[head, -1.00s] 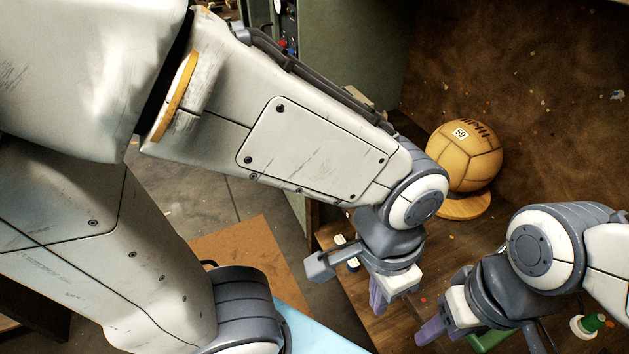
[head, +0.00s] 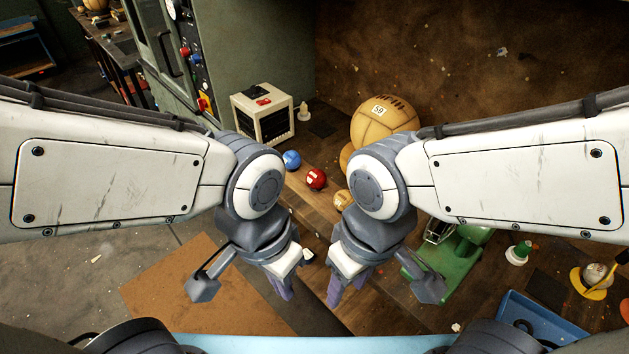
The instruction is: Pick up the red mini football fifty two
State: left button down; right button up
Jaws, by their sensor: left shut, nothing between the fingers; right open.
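A small red ball (head: 316,178) with a pale label lies on the brown wooden bench, between a blue ball and a small tan ball. The label is too small to read. My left gripper (head: 283,287) is shut and empty, in front of the red ball and a little to its left in the picture. My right gripper (head: 347,287) is open and empty, in front of the red ball and a little to its right. Neither gripper touches the ball.
A blue ball (head: 291,159) and a small tan ball (head: 342,199) flank it. A large tan ball (head: 384,124) marked 59 stands behind. A cream box (head: 262,116) is at the back left. A green tool (head: 452,262) and a blue tray (head: 545,322) lie to the right.

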aim_at(316, 178)
jog(key=z, duration=0.05)
jog(key=k, duration=1.2)
jog(key=u, duration=0.85)
jog(key=i, duration=0.9)
jog(key=u, duration=0.4)
jog(key=i, duration=0.8)
jog(key=z, duration=0.85)
jog(key=i, duration=0.85)
jog(key=z, duration=0.8)
